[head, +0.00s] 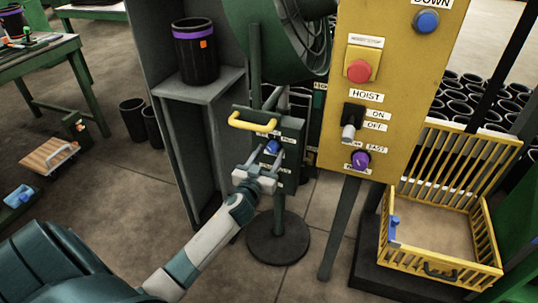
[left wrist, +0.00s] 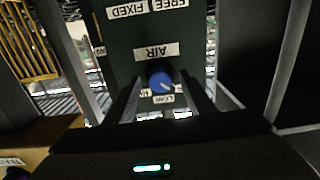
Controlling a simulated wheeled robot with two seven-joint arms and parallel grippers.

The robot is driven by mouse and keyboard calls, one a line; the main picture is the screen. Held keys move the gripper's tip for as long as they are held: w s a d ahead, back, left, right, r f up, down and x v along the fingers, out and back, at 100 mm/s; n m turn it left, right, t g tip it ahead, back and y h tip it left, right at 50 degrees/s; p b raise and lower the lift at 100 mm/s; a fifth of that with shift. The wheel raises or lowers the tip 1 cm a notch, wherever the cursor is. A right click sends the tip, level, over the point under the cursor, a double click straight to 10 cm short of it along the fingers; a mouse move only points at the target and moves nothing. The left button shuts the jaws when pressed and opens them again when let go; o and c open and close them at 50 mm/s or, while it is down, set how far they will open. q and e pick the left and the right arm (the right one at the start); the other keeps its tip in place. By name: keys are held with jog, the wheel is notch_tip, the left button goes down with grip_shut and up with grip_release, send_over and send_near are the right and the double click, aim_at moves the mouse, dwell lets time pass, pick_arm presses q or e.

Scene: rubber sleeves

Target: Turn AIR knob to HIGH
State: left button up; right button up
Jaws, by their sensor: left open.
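The AIR knob (head: 272,147) is a blue round knob on the dark green control box (head: 291,128) of the fan stand. In the left wrist view the blue knob (left wrist: 160,80) sits under the AIR label (left wrist: 156,51), which reads upside down, with a label reading LOW or similar partly visible beside it. My left gripper (head: 262,170) is open, just in front of and below the knob. In the left wrist view its two fingers (left wrist: 163,100) stand on either side of the knob; I cannot tell whether they touch it. My right gripper is not in view.
A yellow handle (head: 254,121) juts from the box above the knob. A yellow hoist panel (head: 385,75) with a red button (head: 358,70), a lever (head: 350,125) and a purple knob (head: 361,159) stands close on the right. A grey shelf (head: 200,88) stands left.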

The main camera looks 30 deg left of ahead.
pick_arm(q)
jog(key=c, duration=1.1)
jog(key=shift+o, duration=0.2)
